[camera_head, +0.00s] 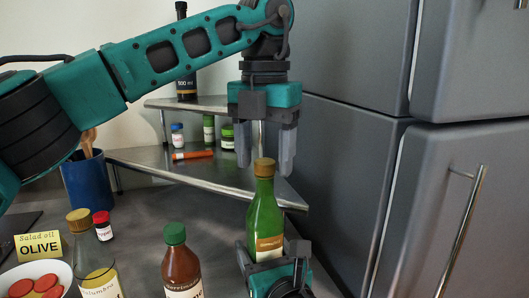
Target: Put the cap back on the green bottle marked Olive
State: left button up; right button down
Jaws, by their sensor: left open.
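The green bottle (265,222) stands upright right of the picture's middle, with a tan label too small to read. A tan-gold cap (264,167) sits on its mouth; I cannot tell whether it is tight. My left gripper (265,150) is open and points down, its two fingers apart on either side just above the cap, holding nothing. My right gripper (272,262) comes in from the bottom with its fingers on both sides of the bottle's lower body and appears closed on it. The bottle's base is hidden behind this gripper.
An oil bottle (97,280) with a tan cap stands by a yellow "Salad oil OLIVE" card (38,245). A brown sauce bottle (181,268), a small red-capped jar (102,228) and a blue utensil pot (88,188) stand left. A tiered metal shelf (225,178) is behind; a grey fridge (440,180) is right.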

pick_arm(q)
jog(key=shift+r, duration=3.75)
pick_arm(e)
jog(key=shift+c, duration=0.3)
grip_release()
pick_arm(q)
jog(key=shift+r, duration=0.25)
pick_arm(e)
jog(key=v, duration=1.3)
